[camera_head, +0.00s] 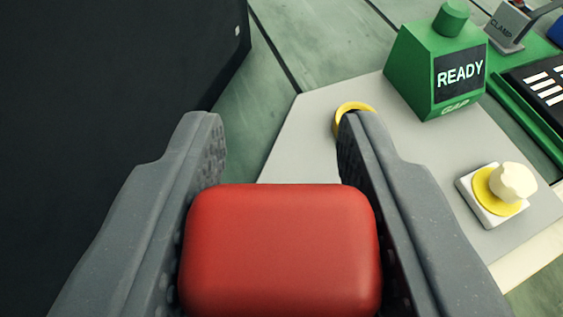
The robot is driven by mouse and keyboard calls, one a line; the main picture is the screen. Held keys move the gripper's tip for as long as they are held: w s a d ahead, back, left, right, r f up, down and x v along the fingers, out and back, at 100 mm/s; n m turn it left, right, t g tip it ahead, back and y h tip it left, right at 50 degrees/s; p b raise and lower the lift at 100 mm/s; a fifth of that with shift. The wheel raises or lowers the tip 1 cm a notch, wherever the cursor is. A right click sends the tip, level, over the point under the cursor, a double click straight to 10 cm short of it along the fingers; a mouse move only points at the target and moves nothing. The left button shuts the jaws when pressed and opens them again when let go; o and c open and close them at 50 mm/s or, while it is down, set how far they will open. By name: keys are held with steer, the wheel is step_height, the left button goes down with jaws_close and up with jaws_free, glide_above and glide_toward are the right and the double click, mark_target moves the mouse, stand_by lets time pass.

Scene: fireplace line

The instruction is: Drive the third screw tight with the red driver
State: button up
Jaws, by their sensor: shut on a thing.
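My gripper (278,155) fills the lower middle of the view, its two grey fingers on either side of a red block-shaped body (280,250), which looks like the red driver's handle. The fingers are shut on it. The driver's tip is hidden. A yellow ring (354,108) lies on the light grey plate (318,145), partly covered by the right finger; I cannot tell whether it surrounds a screw. No screw is clearly visible.
A green box (425,65) reading READY stands on the plate. A cream knob on a yellow disc and white base (499,193) is at right. A grey part marked CLAMP (507,28) is at top right. A large dark panel (100,90) fills the left.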

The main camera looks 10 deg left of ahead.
steer(key=shift+f, duration=0.45)
steer(key=shift+s+f, duration=0.15)
steer(key=shift+f, duration=0.15)
stand_by(1.5)
step_height(320, 180, up, 8)
steer(key=p, duration=0.3)
steer(key=shift+w+f, duration=0.2)
stand_by(0.5)
stand_by(0.4)
